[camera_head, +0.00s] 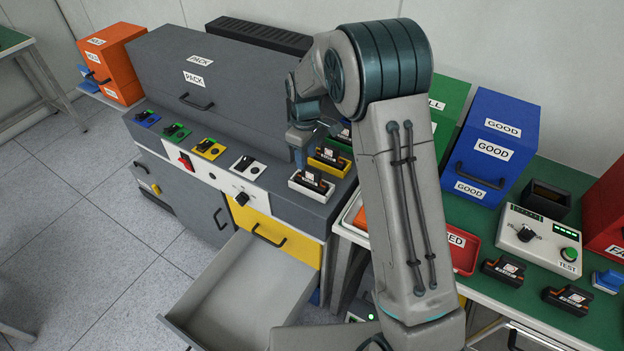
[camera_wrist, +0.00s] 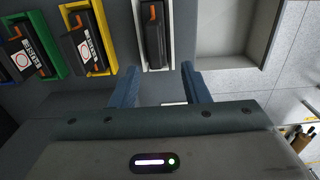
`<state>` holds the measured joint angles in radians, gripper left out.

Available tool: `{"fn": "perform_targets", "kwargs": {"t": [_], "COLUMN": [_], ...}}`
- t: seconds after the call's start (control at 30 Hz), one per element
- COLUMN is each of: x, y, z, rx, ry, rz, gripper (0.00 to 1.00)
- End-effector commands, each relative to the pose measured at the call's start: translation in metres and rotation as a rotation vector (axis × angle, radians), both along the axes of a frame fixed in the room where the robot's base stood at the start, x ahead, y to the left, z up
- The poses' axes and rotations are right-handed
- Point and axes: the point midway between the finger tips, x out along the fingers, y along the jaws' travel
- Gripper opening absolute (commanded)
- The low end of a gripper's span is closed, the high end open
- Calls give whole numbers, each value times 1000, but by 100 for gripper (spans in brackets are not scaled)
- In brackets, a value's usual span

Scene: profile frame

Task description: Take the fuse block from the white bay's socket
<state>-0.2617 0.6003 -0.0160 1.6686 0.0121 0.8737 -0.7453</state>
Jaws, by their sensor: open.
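The white bay (camera_head: 325,196) is at the front right of the grey cabinet's top. A black fuse block (camera_head: 313,178) with an orange part stands in its socket. In the wrist view the white bay (camera_wrist: 144,50) is at the top centre, with the black fuse block (camera_wrist: 154,36) in it. My gripper (camera_head: 301,160) is above and just behind the white bay in the head view. In the wrist view its two blue fingers (camera_wrist: 161,82) are spread apart, with nothing between them. The fuse block lies ahead of the gap. The arm hides part of the bay row.
A yellow bay (camera_head: 339,169) with its own fuse block is next to the white one. Green and blue bays continue the row in the wrist view. An open grey drawer (camera_head: 235,300) juts out in front. A green table (camera_head: 590,335) at the right holds loose fuse blocks and a tester.

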Motion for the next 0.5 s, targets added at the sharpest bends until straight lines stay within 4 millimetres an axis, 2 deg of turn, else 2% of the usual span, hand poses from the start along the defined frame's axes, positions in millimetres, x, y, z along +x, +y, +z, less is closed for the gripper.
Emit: {"fn": "perform_targets", "kwargs": {"t": [0.1,0.37,0.5], "x": [0,-1,-3], "y": [-1,-5,-14], "z": [-18,-36,-56], "rx": [-1,-1,-1], "ry": [3,2,3], "rz": [-1,-1,-2], "gripper": [42,42,42]}}
